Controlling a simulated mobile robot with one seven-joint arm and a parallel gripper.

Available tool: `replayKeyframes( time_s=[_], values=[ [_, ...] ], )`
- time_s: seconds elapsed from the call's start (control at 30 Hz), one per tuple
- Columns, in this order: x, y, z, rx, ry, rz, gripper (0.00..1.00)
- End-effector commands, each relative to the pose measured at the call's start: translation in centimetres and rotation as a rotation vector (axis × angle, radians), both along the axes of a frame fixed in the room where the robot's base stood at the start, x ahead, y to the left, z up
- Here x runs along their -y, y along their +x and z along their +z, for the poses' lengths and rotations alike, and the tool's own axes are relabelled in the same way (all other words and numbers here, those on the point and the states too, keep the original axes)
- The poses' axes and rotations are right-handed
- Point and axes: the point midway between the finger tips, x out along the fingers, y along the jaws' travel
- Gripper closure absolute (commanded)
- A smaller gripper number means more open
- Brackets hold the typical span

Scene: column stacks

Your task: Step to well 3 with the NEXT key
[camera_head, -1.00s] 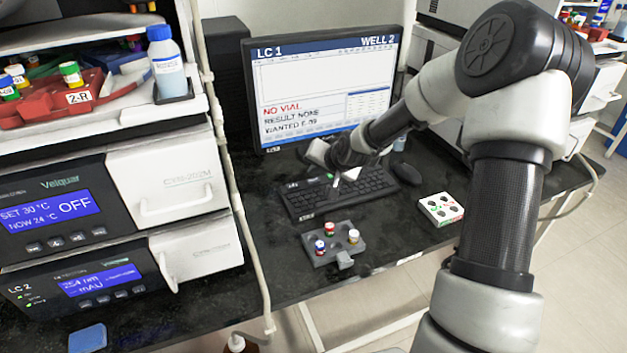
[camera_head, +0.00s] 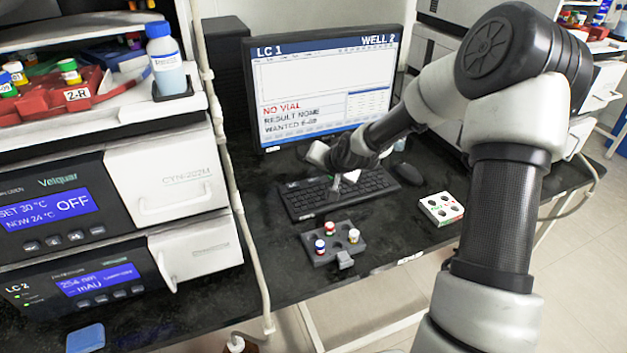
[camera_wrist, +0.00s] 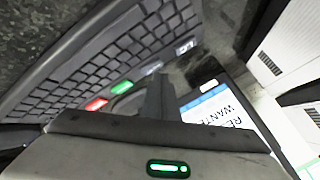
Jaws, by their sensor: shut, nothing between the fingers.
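The monitor (camera_head: 325,85) in the head view reads LC 1, WELL 2, NO VIAL and RESULT NONE. The black keyboard (camera_head: 345,192) lies on the bench in front of it. My gripper (camera_head: 335,186) is shut and empty, its tip over the back part of the keyboard. In the wrist view, the shut fingers (camera_wrist: 153,90) are close to a row of coloured keys, with a green key (camera_wrist: 121,88) and a red key (camera_wrist: 96,104) to their left and a pale key (camera_wrist: 184,46) at upper right. I cannot read which is NEXT, nor tell whether the tip touches a key.
A grey rack (camera_head: 334,243) with several capped vials stands in front of the keyboard. A mouse (camera_head: 407,174) lies to the right, with a white box (camera_head: 441,209) nearer the bench edge.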

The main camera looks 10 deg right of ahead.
Motion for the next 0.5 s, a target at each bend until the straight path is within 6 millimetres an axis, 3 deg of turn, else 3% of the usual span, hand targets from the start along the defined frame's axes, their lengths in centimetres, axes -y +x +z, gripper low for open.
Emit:
replayKeyframes(
  time_s=[0.5],
  values=[
    [0.00, 0.00, -0.53, 0.000, 0.000, 0.000, 1.00]
  ],
)
